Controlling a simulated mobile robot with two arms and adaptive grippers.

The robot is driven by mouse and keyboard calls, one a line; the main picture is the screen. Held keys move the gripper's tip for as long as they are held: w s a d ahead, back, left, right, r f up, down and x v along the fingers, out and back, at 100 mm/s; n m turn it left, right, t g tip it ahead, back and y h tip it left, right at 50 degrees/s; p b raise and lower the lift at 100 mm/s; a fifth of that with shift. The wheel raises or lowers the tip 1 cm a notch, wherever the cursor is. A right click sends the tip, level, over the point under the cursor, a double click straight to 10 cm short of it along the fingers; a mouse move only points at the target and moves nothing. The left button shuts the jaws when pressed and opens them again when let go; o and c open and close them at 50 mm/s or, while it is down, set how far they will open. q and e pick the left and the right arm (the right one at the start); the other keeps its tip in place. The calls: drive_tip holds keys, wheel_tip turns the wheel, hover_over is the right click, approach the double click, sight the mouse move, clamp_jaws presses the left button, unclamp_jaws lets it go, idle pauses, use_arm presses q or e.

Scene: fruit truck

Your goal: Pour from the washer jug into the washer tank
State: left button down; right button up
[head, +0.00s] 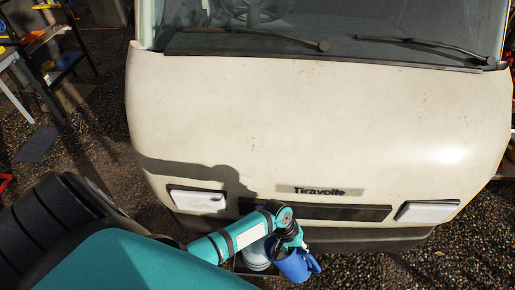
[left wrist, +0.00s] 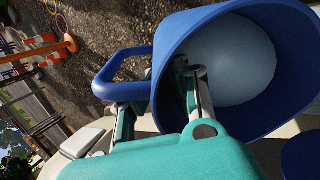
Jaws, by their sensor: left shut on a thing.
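The blue washer jug (head: 297,266) is below the front of the truck in the head view, with its handle to the right. In the left wrist view the jug (left wrist: 168,62) shows its wide mouth, with a pale blue surface inside. My left gripper (head: 291,243) is shut on the jug's wall near the rim; in the left wrist view one finger of the gripper (left wrist: 160,108) is inside the mouth and the other outside, near the handle. A pale rounded thing (head: 256,256), perhaps the washer tank, stands just left of the jug, partly hidden by my arm. My right gripper is not in view.
The cream truck front (head: 320,125) fills the middle, with its dark bumper (head: 370,240) just behind the jug. A blue round thing (left wrist: 303,158) shows at the lower right of the left wrist view. A shelf rack (head: 45,70) stands at the far left. Gravel lies open at the lower right.

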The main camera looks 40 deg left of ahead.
sight(298, 249)
use_arm(q)
drive_tip(key=shift+a+r+h, duration=0.3)
drive_tip(key=shift+r+h, duration=0.05)
drive_tip(key=shift+r, duration=0.25)
drive_tip(key=shift+a+r+h, duration=0.3)
drive_tip(key=shift+r+h, duration=0.05)
drive_tip(key=shift+r, duration=0.25)
drive_tip(key=shift+a+b, duration=0.1)
drive_tip(key=shift+b, duration=0.25)
drive_tip(key=shift+a+h+b, duration=0.25)
drive_tip(key=shift+h+b, duration=0.45)
drive_tip(key=shift+b, duration=0.3)
drive_tip(key=shift+a+r+t+h+b, duration=0.15)
drive_tip(key=shift+t+h+b, duration=0.15)
drive_tip(key=shift+b, duration=0.2)
drive_tip(key=shift+s+a+r+h+b, duration=0.1)
drive_tip(key=shift+a+r+h+b, duration=0.15)
drive_tip(key=shift+r+h+b, duration=0.55)
drive_tip(key=shift+s+a+r+t+h+b, duration=0.15)
drive_tip(key=shift+a+r+h+b, duration=0.3)
drive_tip(key=shift+r, duration=0.45)
drive_tip(key=shift+w+a+r+t+h+b, duration=0.15)
drive_tip(key=shift+r+h+b, duration=0.15)
drive_tip(key=shift+r+h, duration=0.5)
idle(1.4)
